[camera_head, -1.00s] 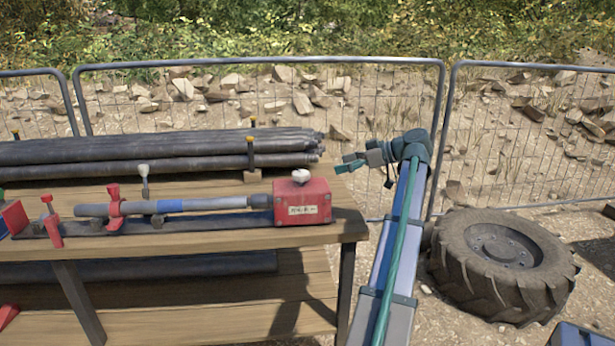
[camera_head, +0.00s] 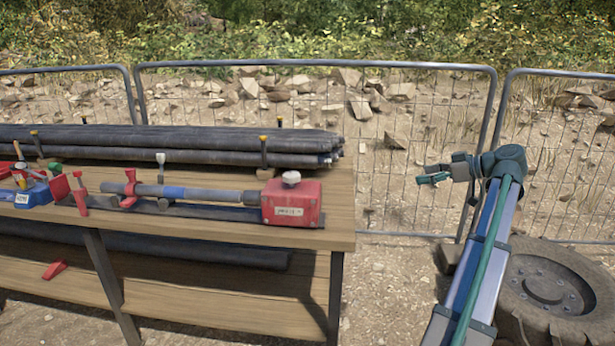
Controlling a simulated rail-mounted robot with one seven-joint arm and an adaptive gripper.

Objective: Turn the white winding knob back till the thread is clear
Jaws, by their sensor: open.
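The white winding knob (camera_head: 291,178) sits on top of the red box (camera_head: 293,204) at the right end of the wooden bench (camera_head: 345,215). The thread is too small to make out. My gripper (camera_head: 428,179) is open and empty. It is to the right of the bench, clear of the knob, and points left.
Dark pipes (camera_head: 200,145) lie stacked along the back of the bench between upright posts. A blue box (camera_head: 25,193) with tools is at the far left. A wire fence (camera_head: 420,110) stands behind. A large tyre (camera_head: 555,290) lies at right.

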